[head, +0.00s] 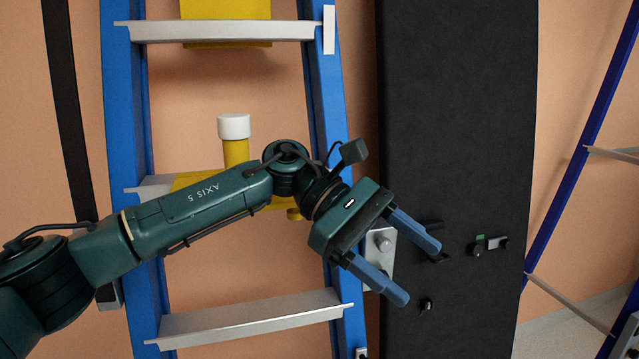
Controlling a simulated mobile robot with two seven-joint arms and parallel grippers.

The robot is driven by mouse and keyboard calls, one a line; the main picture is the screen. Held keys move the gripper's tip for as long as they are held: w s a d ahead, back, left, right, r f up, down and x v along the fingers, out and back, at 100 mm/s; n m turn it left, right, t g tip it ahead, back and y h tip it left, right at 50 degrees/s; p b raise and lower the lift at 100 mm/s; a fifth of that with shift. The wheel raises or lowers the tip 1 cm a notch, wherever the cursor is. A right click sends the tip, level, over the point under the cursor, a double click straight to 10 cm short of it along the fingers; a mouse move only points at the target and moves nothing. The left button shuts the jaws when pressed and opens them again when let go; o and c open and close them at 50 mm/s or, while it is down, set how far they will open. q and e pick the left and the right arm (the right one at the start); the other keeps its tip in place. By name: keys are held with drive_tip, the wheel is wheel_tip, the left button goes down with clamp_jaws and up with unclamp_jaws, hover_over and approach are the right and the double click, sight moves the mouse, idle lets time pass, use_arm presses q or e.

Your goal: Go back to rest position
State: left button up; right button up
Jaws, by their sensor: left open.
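My left gripper (424,272) is open, its two blue fingers spread apart and pointing to the lower right. Nothing shows between the fingers. It hangs in front of the dark panel (455,110) and partly covers a light metal plate with a round knob (383,242). I cannot tell whether the gripper touches the plate. My left arm comes in from the left and crosses the blue ladder frame (127,100). My right gripper is not in the picture.
The ladder frame has grey rungs (240,318) and a yellow part with a white cap (234,127). Small dark fittings, one with a green mark (480,238), sit on the panel. A second blue frame (578,165) leans at the right. An orange wall (230,80) stands behind.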

use_arm(q)
drive_tip(key=w+a+f+m+t+h, duration=0.1)
drive_tip(key=w+a+f+m+t, duration=0.15)
drive_tip(key=f+m+t, duration=0.55)
drive_tip(key=w+a+f+m+t, duration=0.1)
drive_tip(key=a+f+m+t, duration=0.3)
drive_tip(key=f+m+t, duration=0.35)
drive_tip(key=w+a+f+m+t+h, duration=0.1)
drive_tip(key=a+f+m+t, duration=0.2)
drive_tip(key=f+m+t, duration=0.45)
drive_tip(key=s+a+f+n+g+y, duration=0.3)
drive_tip(key=s+a+f+n+y, duration=0.2)
drive_tip(key=s+a+f, duration=0.3)
drive_tip(key=s+a+f+n+g+y, duration=0.3)
drive_tip(key=s+a+f+n+y, duration=0.2)
drive_tip(key=s+f, duration=0.5)
drive_tip(key=a+f+n, duration=0.2)
drive_tip(key=a+f, duration=0.1)
drive_tip(key=f, duration=0.1)
drive_tip(key=shift+s+f+n, duration=0.3)
drive_tip(key=shift+s+f, duration=0.05)
drive_tip(key=shift+c, duration=0.4)
